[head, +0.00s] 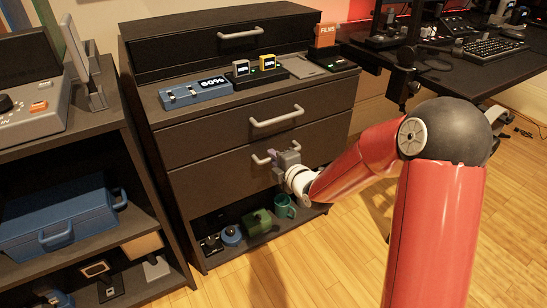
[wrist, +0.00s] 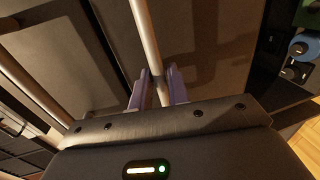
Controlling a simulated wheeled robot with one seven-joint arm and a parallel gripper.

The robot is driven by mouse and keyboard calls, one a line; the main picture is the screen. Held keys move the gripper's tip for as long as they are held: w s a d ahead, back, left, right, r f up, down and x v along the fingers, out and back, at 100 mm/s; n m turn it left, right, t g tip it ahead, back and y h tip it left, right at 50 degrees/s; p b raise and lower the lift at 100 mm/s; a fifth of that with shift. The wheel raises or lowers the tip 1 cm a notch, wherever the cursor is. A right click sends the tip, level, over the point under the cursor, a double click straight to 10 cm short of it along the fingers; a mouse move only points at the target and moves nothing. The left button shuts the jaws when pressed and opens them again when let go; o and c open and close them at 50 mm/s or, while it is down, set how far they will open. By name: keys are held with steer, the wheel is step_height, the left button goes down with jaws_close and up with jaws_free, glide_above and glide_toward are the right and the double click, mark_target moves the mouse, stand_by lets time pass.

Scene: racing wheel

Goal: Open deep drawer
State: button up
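The dark cabinet has a deep lower drawer (head: 215,178), whose front looks about flush with the drawer above it. Its pale bar handle (head: 260,160) is partly hidden by my gripper (head: 274,157). In the wrist view, the handle (wrist: 146,40) runs down between the two purple fingers of my gripper (wrist: 156,88). The fingers sit close on either side of the bar and appear closed on it.
Above are a middle drawer handle (head: 277,117) and a top drawer handle (head: 240,34). Below is an open shelf with a green mug (head: 284,206) and a green box (head: 257,222). A side shelf with a blue case (head: 60,222) stands left. The wooden floor (head: 325,255) in front is clear.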

steer(key=shift+w+a+f, duration=0.1)
steer(key=shift+w+a, duration=0.2)
steer(key=shift+w, duration=0.1)
steer(key=shift+c, duration=0.4)
jaws_close()
steer(key=shift+s, duration=0.1)
